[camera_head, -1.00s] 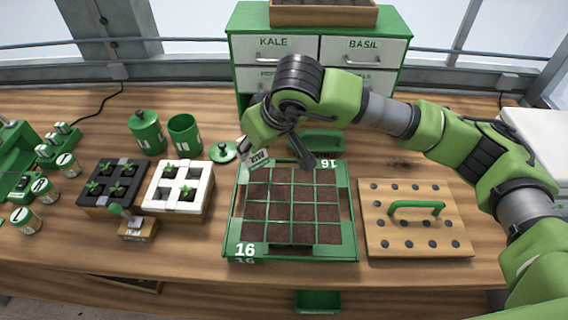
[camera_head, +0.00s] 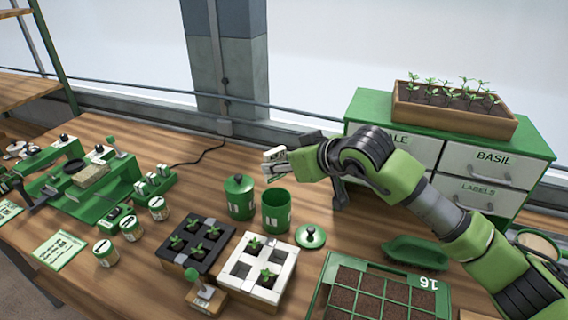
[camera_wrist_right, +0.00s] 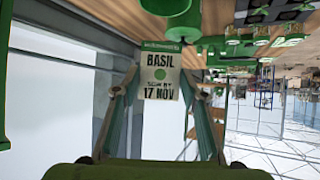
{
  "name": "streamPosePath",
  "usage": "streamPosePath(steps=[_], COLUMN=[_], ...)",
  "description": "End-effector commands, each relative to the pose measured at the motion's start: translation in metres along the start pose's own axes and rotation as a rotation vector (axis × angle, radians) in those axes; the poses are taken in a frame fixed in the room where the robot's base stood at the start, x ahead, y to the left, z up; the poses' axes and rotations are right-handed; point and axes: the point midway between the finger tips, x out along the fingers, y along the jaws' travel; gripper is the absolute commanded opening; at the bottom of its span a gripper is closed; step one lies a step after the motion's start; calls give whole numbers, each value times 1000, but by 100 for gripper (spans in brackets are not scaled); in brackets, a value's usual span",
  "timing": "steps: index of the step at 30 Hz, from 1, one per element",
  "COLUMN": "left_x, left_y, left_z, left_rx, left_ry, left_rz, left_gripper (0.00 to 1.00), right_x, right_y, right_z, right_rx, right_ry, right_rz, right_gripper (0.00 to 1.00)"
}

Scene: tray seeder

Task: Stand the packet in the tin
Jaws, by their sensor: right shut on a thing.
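My right gripper (camera_head: 283,163) is shut on the seed packet (camera_head: 274,157) and holds it in the air above and behind the open green tin (camera_head: 277,212). In the right wrist view the packet (camera_wrist_right: 159,75) is gripped between the two fingers and reads BASIL, sow by 17 NOV. The tin stands upright on the bench with its top uncovered. A green lid with a knob (camera_head: 310,237) lies on the bench right of it. The packet is apart from the tin. My left gripper is not in view.
A similar lidded tin (camera_head: 240,197) stands just left of the open one. Black (camera_head: 199,240) and white (camera_head: 258,266) seedling blocks sit in front. The gridded tray (camera_head: 383,294) is at front right. A drawer cabinet (camera_head: 447,150) stands behind my right arm.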

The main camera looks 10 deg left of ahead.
Motion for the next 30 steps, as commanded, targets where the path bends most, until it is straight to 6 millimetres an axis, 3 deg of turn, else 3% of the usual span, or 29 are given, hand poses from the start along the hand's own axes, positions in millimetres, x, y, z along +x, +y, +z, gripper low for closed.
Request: streamPosePath(steps=[18, 30], left_x=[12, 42], left_y=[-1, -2], left_z=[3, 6], left_rx=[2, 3], left_ry=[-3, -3], left_rz=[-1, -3], left_gripper=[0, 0], right_x=[27, 41], right_y=[0, 0], right_z=[42, 63], right_rx=[3, 1], right_ry=[-2, 0], right_rz=[-1, -1], right_gripper=[21, 21])
